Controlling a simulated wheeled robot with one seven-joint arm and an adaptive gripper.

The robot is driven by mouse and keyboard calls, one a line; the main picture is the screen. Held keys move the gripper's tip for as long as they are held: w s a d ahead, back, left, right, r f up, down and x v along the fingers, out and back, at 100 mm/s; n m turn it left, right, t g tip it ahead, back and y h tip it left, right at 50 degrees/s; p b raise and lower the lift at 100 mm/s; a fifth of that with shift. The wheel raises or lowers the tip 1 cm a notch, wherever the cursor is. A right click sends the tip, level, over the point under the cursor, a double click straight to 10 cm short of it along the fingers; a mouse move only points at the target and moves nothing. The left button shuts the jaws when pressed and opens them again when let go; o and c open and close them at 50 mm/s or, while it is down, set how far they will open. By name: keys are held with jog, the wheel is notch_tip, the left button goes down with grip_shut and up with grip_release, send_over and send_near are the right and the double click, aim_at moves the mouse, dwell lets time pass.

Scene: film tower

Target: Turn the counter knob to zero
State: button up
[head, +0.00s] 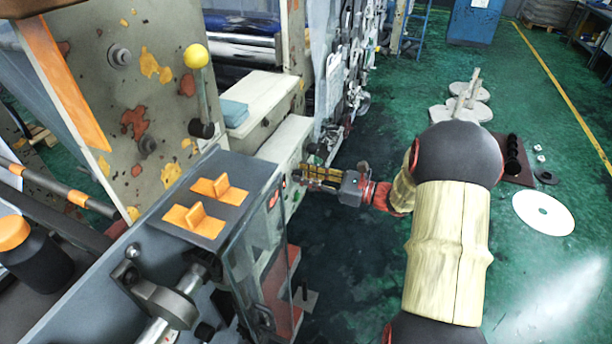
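My gripper (306,178) is at the middle of the head view, its fingers pointing left at the pale machine panel (289,146). The two fingers are seen edge-on and small, so I cannot tell how far apart they are, or whether they hold or touch anything. I cannot make out the counter knob; the fingers cover part of the panel. Small red and green marks show on the panel near the fingertips. A red light (273,199) sits on the near box face, left of the fingers.
A grey box with orange switches (219,188) stands left of the gripper. A lever with a yellow ball (196,56) rises behind it. A clear cover (245,270) hangs below. Green floor is open to the right, with a white disc (543,213) and stacked round plates (461,112).

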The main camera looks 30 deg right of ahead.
grip_shut()
jog(key=shift+r+p, duration=0.1)
jog(key=shift+p, duration=0.5)
jog(key=m+p, duration=0.1)
jog(key=p, duration=0.1)
jog(key=m+p, duration=0.1)
jog(key=p, duration=0.2)
jog(key=shift+r+m, duration=0.2)
jog(key=shift+m, duration=0.1)
jog(key=m+p, duration=0.5)
jog(key=p, duration=0.3)
jog(key=shift+p, duration=0.4)
jog(key=m+p, duration=0.6)
jog(key=p, duration=0.1)
jog(key=f+m+p, duration=0.1)
jog(key=m+p, duration=0.2)
jog(key=m, duration=0.1)
jog(key=shift+w+d, duration=0.1)
jog(key=shift+d, duration=0.05)
jog(key=shift+m+p, duration=0.3)
